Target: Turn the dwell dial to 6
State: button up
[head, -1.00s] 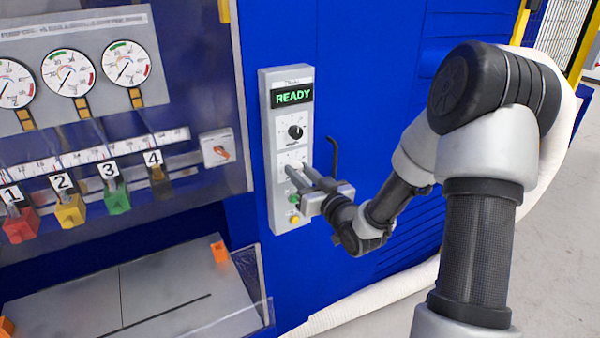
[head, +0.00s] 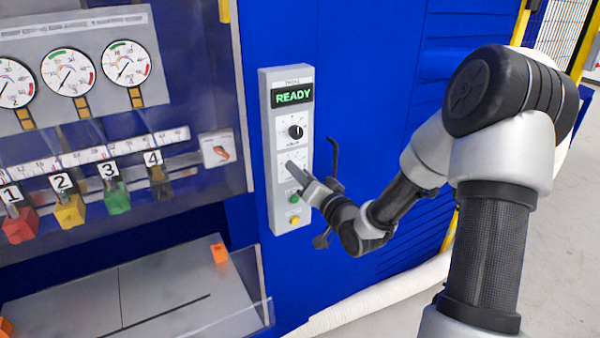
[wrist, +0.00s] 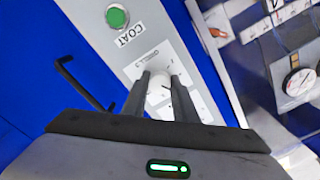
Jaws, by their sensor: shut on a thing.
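The grey control panel (head: 291,77) is on the blue machine wall. Its lower dial has a pale knob (wrist: 160,86) on a white scale plate, with a small label that looks like "DWELL" beside it in the wrist view. My gripper (head: 292,166) is shut on this knob, one finger on each side; its fingers (wrist: 162,92) also show in the wrist view. In the head view the fingers hide most of the lower dial. The scale numbers and the knob's pointer are too small or covered to read.
Above is a black dial (head: 295,132) and a green READY display (head: 293,96). Below are a green button (head: 294,199) and a yellow button (head: 294,220). A black hooked handle (head: 334,158) stands close to my gripper's right. An orange switch (head: 221,153) is left.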

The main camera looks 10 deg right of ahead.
jog(key=shift+r+m, duration=0.1)
jog(key=shift+m, duration=0.8)
jog(key=o, duration=1.1)
jog(key=shift+w, duration=0.1)
jog(key=shift+c, duration=0.2)
